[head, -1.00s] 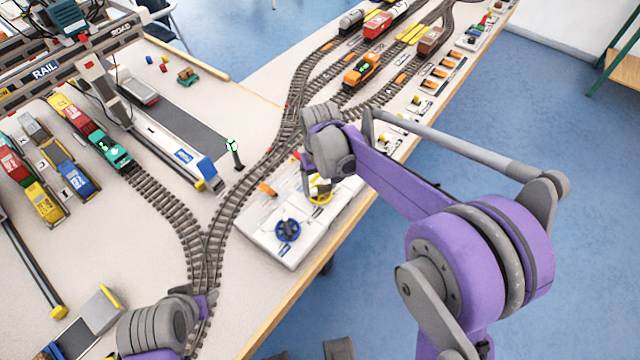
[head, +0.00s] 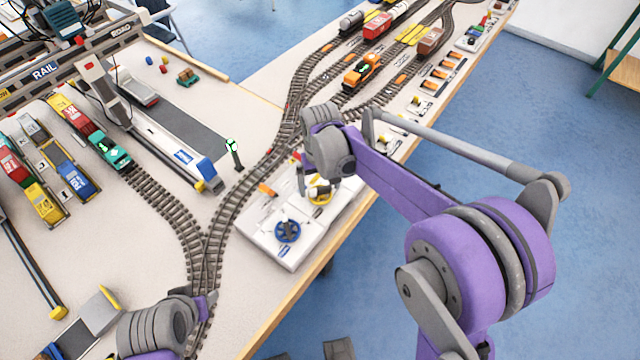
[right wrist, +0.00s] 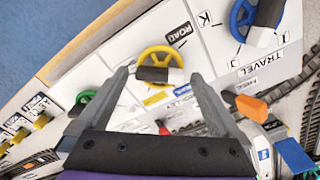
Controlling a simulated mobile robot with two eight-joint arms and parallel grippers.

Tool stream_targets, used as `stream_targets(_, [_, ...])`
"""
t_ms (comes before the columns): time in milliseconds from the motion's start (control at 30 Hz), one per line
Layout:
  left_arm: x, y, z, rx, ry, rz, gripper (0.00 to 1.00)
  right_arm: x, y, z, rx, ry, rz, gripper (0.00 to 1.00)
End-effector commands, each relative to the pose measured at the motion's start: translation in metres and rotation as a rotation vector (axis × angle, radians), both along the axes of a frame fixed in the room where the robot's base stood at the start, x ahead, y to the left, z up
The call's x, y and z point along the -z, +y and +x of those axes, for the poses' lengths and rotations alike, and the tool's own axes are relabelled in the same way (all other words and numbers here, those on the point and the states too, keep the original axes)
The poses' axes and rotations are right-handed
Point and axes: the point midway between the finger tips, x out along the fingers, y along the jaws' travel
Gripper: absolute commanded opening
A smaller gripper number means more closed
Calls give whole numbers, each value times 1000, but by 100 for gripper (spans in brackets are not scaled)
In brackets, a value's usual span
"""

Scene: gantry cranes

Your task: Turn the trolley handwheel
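The yellow handwheel (head: 320,196) stands on the white control panel near the table edge, partly hidden by my right arm.
A blue wheel (head: 288,231), labelled TRAVEL in the wrist view, is on the same panel. A green wheel (right wrist: 86,97) and an orange-handled lever (right wrist: 252,107) are close to the gripper. Toy track (head: 230,205) runs alongside the panel.

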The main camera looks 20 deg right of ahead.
Motion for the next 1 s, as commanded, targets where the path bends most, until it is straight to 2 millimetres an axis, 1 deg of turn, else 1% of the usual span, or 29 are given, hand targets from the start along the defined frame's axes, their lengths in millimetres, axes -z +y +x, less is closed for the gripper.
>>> stream_targets(133, [0, 0, 0, 0, 0, 0, 50, -3, 0, 0, 0, 0, 0, 100])
stream_targets(233, [-1, 0, 0, 0, -1, 0, 50, -14, 0, 0, 0, 0, 0, 100])
stream_targets(367, [-4, 0, 1, 0, -1, 0, 50, -39, 0, 0, 0, 0, 0, 100])
stream_targets(500, [-7, 0, 1, 0, -2, 0, 50, -68, 0, 0, 0, 0, 0, 100])
stream_targets(600, [-8, 0, 1, 0, -3, 0, 50, -86, 0, 0, 0, 0, 0, 100])
stream_targets(700, [-9, 0, 2, 0, -3, 0, 50, -98, 0, 0, 0, 0, 0, 100])
stream_targets(833, [-9, 0, 2, 0, -4, 0, 50, -107, 0, 0, 0, 0, 0, 100])
stream_targets(1000, [-9, 0, 2, 0, -4, 0, 50, -108, 0, 0, 0, 0, 0, 100])
